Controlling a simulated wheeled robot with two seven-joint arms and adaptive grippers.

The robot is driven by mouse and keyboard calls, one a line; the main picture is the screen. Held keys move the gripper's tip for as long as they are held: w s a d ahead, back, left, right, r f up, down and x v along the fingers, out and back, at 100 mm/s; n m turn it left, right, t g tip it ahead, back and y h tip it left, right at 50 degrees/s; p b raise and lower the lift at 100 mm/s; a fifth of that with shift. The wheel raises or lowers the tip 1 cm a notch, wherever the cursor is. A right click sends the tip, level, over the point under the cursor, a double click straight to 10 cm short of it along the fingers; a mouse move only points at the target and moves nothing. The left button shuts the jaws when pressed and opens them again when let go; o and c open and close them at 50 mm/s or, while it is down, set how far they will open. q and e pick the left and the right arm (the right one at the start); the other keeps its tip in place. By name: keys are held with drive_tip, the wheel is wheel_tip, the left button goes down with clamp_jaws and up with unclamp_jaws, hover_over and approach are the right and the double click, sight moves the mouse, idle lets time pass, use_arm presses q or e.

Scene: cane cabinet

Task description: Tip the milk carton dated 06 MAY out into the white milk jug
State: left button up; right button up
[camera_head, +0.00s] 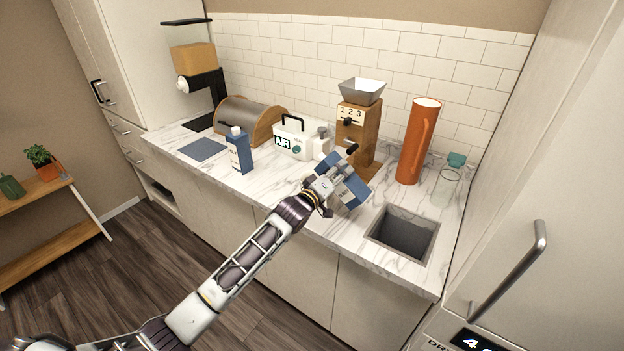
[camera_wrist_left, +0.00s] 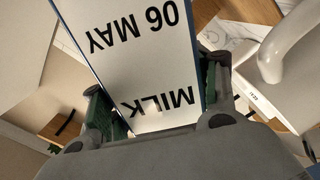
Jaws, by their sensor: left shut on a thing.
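My left gripper (camera_head: 325,188) is shut on a blue and white milk carton (camera_head: 351,188), held tilted over the counter, left of the sink. In the left wrist view this carton (camera_wrist_left: 135,50) fills the middle, its "MILK" and "06 MAY" print upside down between my gripper's fingers (camera_wrist_left: 160,110). A white vessel that looks like the milk jug (camera_head: 322,147) stands behind my gripper, beside the AIR box. A white handle and body, probably the same jug (camera_wrist_left: 285,60), show at the right of the wrist view. Its opening cannot be made out. My right gripper is not in view.
Another blue and white carton (camera_head: 238,152) stands upright at the left. A wooden grinder (camera_head: 357,132), orange pitcher (camera_head: 414,145) and glass jar (camera_head: 446,188) stand towards the back. The AIR box (camera_head: 291,137) is near the jug. The sink (camera_head: 403,233) is open at the right.

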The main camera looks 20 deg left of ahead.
use_arm(q)
drive_tip(key=shift+s+d, duration=0.1)
drive_tip(key=shift+f+n+b, duration=0.15)
drive_tip(key=shift+n+b, duration=0.15)
drive_tip(key=shift+d+f, duration=0.1)
drive_tip(key=shift+f+n+b, duration=0.15)
drive_tip(key=shift+n+b, duration=0.25)
drive_tip(key=shift+s+d+r+n, duration=0.1)
drive_tip(key=shift+d+r+n, duration=0.05)
drive_tip(key=shift+r+n, duration=0.15)
